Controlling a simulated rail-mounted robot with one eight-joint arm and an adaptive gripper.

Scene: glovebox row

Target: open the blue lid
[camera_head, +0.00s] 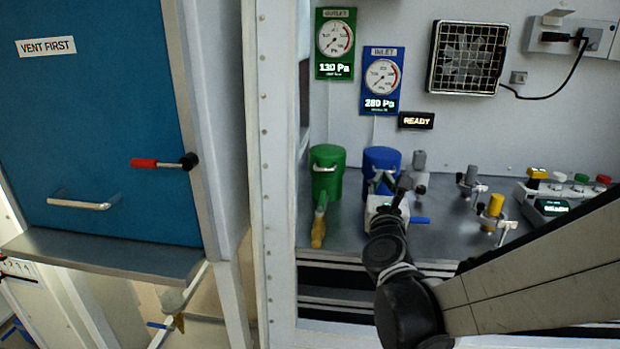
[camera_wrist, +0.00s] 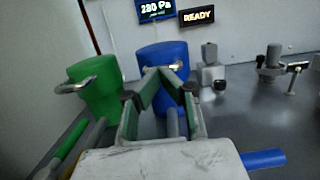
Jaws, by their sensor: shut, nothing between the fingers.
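The blue canister (camera_head: 377,155) stands upright on the grey bench in the head view, right of the green canister. Its blue lid is on top, and it also shows in the wrist view (camera_wrist: 152,51), with a small metal handle (camera_wrist: 177,66) on its front. My gripper (camera_head: 402,184) is in front of the blue canister and hides part of its lower body in the head view. In the wrist view my gripper (camera_wrist: 161,71) is shut and empty, with its fingertips close to the handle. I cannot tell whether they touch it.
The green canister (camera_head: 326,160) with a metal handle stands close on the left. Grey and yellow valve fittings (camera_head: 494,206) and a button box (camera_head: 553,207) are on the right. A blue panel door (camera_head: 100,120) with a red-gripped lever is far left. A white frame post (camera_head: 278,200) stands between.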

